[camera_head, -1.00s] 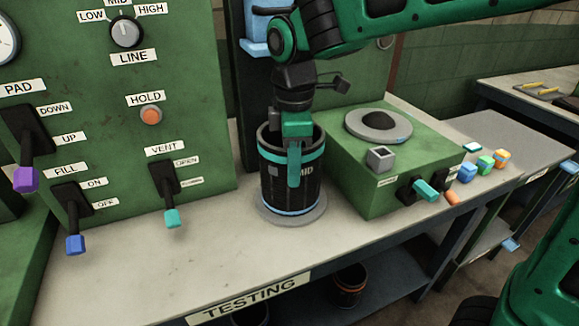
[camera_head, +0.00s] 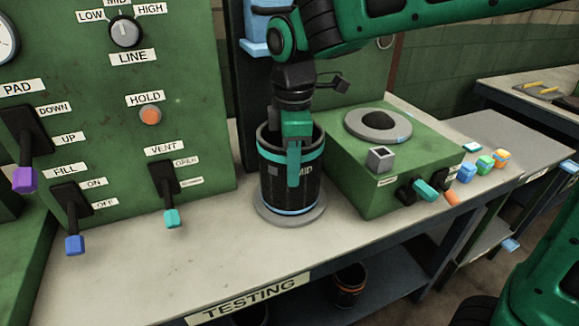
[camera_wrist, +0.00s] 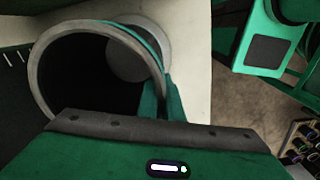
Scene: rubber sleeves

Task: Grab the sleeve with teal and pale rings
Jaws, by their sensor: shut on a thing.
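The sleeve (camera_head: 272,186) is a black, open-topped cylinder with a teal ring near its top, a pale blue ring near its base and partly hidden lettering ending in "MID". It stands upright on a round grey plate (camera_head: 300,214) on the bench. My gripper (camera_head: 293,165) points down at its near wall, with one teal finger outside. In the wrist view the sleeve's rim (camera_wrist: 45,58) and dark hollow show, and my gripper (camera_wrist: 160,100) is at the wall on the right.
A green panel (camera_head: 200,60) with levers stands on the left. Small coloured blocks (camera_head: 484,165) lie at the right. The bench front (camera_head: 160,270) is clear.

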